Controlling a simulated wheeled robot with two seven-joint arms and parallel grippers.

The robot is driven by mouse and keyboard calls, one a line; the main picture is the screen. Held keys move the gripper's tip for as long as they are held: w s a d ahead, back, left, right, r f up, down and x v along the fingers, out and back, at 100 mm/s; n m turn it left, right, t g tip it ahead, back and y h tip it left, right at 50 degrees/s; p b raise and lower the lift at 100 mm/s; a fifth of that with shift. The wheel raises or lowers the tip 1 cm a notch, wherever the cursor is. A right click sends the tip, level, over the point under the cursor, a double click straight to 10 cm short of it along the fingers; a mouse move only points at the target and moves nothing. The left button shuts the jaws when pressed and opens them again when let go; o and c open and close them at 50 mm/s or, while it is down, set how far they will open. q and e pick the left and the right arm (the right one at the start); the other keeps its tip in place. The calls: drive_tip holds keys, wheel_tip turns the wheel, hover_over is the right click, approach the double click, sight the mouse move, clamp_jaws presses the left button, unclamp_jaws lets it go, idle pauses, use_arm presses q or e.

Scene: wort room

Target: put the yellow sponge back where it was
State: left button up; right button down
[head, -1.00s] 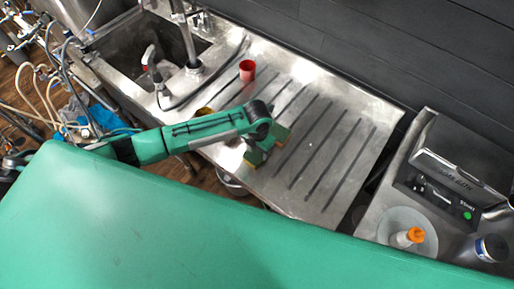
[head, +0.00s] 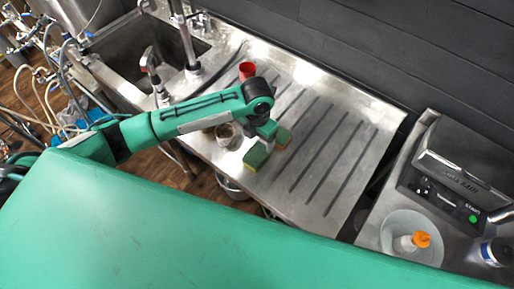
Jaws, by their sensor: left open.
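The yellow sponge (head: 257,155), with a green top and a yellow side, lies near the front edge of the ribbed steel drainboard (head: 335,165). A second sponge (head: 284,137), green with an orange side, is just behind and to the right of it. My left gripper (head: 268,133) is open, just above and behind the yellow sponge; it hides part of the space between the two sponges. I cannot tell whether it touches either one. My right gripper is not in view.
A glass jar (head: 227,137) stands left of the sponges. A red cup (head: 246,71) stands behind my arm. The sink and faucet (head: 192,55) are at the left. The drainboard's right half is clear.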

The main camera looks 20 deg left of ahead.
use_arm(q)
wheel_tip(320, 180, up, 4)
drive_tip(key=shift+f, duration=0.25)
idle(0.4)
